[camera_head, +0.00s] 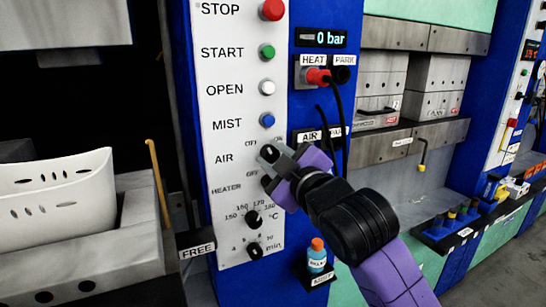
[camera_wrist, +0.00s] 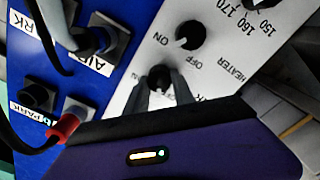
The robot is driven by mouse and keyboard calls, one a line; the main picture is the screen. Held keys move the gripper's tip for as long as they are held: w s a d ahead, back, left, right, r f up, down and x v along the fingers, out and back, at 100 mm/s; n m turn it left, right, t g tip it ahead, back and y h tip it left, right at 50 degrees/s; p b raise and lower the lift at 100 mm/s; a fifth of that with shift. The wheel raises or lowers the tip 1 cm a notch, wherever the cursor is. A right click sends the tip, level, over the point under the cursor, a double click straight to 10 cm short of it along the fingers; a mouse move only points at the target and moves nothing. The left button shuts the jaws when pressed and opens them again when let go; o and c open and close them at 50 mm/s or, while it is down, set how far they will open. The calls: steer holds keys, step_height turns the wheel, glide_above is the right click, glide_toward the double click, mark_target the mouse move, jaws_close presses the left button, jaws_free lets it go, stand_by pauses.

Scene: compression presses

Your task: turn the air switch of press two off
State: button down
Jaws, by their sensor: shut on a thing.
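The white control panel (camera_head: 229,108) carries a column of buttons and knobs. The air switch, a dark round knob, is between my fingertips in the wrist view (camera_wrist: 160,77), beside an "ON" mark. My gripper (camera_head: 270,155) is at the AIR row in the head view and covers most of the switch. It is shut on the knob; the fingertips also show in the wrist view (camera_wrist: 161,92). I cannot tell which way the knob points. The heater knob (camera_wrist: 189,35) is just beyond it, with its own ON and OFF marks. No press number is readable.
A pressure display (camera_head: 321,38) reads 0 bar. A red hose plug (camera_head: 318,76) sits in the HEAT socket, and black hoses hang close to my gripper. Temperature (camera_head: 254,219) and minute (camera_head: 254,251) dials are below. A small blue bottle (camera_head: 317,256) stands on a shelf.

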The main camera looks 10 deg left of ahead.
steer(key=c, duration=1.1)
jaws_free()
steer(key=shift+o, duration=0.2)
steer(key=b+v, duration=0.1)
steer(key=v, duration=0.6)
steer(key=shift+s+d, duration=0.25)
steer(key=shift+s, duration=0.1)
